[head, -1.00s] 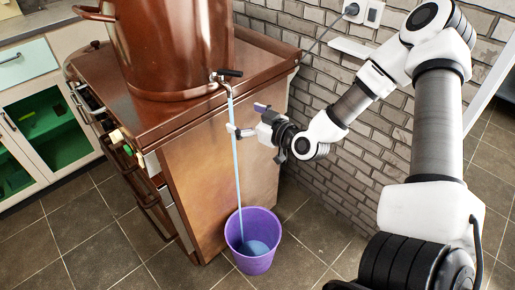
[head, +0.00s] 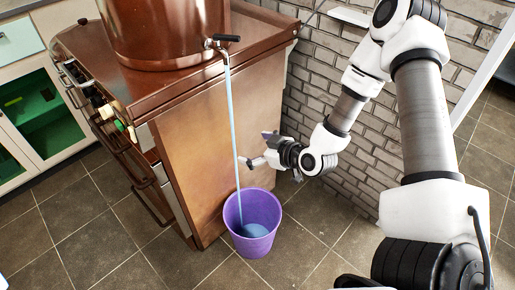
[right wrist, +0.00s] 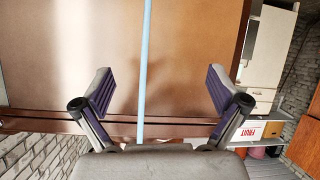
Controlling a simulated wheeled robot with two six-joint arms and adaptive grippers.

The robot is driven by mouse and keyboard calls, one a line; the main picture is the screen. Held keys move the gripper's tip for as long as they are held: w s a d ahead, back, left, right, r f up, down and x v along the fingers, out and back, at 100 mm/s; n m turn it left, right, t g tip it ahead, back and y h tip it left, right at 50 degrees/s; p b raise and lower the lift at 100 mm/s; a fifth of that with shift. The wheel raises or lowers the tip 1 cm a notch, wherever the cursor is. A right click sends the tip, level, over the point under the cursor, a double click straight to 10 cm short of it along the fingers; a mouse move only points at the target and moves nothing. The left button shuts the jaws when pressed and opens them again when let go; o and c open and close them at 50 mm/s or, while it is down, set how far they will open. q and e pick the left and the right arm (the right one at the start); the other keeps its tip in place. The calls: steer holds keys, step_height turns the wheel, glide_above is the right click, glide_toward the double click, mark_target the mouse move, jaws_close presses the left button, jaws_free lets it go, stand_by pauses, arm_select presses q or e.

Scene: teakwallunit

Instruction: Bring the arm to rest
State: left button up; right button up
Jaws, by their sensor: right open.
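My right gripper (head: 263,149) is open and empty beside the copper-brown cabinet (head: 205,150), below the tap (head: 222,42) and above the purple bucket (head: 252,207). My left gripper is out of view.
A brick wall (head: 345,110) stands close to the right arm. The cabinet's side and top edge are near the gripper. The tiled floor (head: 300,240) around the bucket is clear. A pale cupboard with green inside (head: 45,110) stands at the left.

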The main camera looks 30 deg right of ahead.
stand_by(0.3)
steer(key=s+a+f+g+h, duration=0.1)
steer(key=s+a+f+g, duration=0.35)
steer(key=s+f, duration=0.5)
steer(key=s+a+f+g, duration=0.4)
steer(key=s+f+g, duration=0.1)
steer(key=s+f, duration=0.5)
steer(key=s+d+m+g+h, duration=0.2)
steer(key=s+m+g, duration=0.1)
steer(key=s+m, duration=0.3)
step_height(320, 180, up, 12)
steer(key=n+p, duration=0.1)
steer(key=p, duration=1.1)
steer(key=shift+s, duration=0.25)
